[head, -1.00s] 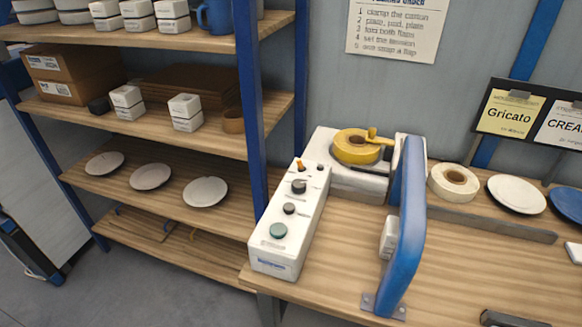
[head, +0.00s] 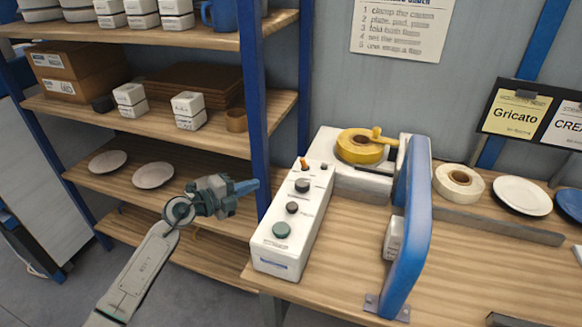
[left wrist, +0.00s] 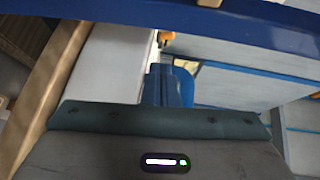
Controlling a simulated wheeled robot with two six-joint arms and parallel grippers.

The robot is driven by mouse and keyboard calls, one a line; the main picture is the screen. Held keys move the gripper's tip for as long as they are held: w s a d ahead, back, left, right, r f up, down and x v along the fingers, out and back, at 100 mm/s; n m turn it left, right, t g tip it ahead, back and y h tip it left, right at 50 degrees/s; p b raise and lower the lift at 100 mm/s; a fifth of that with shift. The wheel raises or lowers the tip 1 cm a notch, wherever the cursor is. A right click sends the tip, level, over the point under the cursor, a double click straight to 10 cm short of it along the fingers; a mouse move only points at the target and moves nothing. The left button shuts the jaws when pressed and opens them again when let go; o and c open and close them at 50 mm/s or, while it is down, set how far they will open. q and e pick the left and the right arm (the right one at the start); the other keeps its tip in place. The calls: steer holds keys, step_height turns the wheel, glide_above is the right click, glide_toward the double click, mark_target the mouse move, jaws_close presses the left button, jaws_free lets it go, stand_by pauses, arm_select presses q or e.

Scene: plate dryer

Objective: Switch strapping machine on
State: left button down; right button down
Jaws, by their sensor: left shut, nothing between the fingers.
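The strapping machine's white control box (head: 285,245) stands at the left end of the workbench. Its top carries an orange switch (head: 304,164) at the far end, black knobs (head: 302,186) and a green button (head: 281,230) nearest me. A yellow reel (head: 360,146) and a blue arch (head: 412,225) stand to its right. My left gripper (head: 256,184) is shut and empty, left of the box by the blue shelf post. In the left wrist view its blue fingers (left wrist: 168,86) point toward the orange switch (left wrist: 166,37), apart from it. My right gripper is out of view.
A shelf unit with a blue post (head: 251,90) stands at the left, close beside my left gripper. Plates (head: 153,175) and boxes lie on its shelves. A tape roll (head: 460,182) and plates lie on the bench to the right.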

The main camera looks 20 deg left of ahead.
mark_target(291, 174)
arm_select(q)
steer(key=shift+d+r, duration=0.1)
steer(key=shift+r, duration=0.25)
steer(key=p+x, duration=0.1)
steer(key=x, duration=0.3)
steer(key=p+x, duration=0.1)
steer(key=x, duration=0.4)
steer(key=r+p+x, duration=0.1)
steer(key=x, duration=0.3)
steer(key=shift+w+d+p, duration=0.3)
steer(key=shift+w+p, duration=0.05)
steer(key=shift+a, duration=0.1)
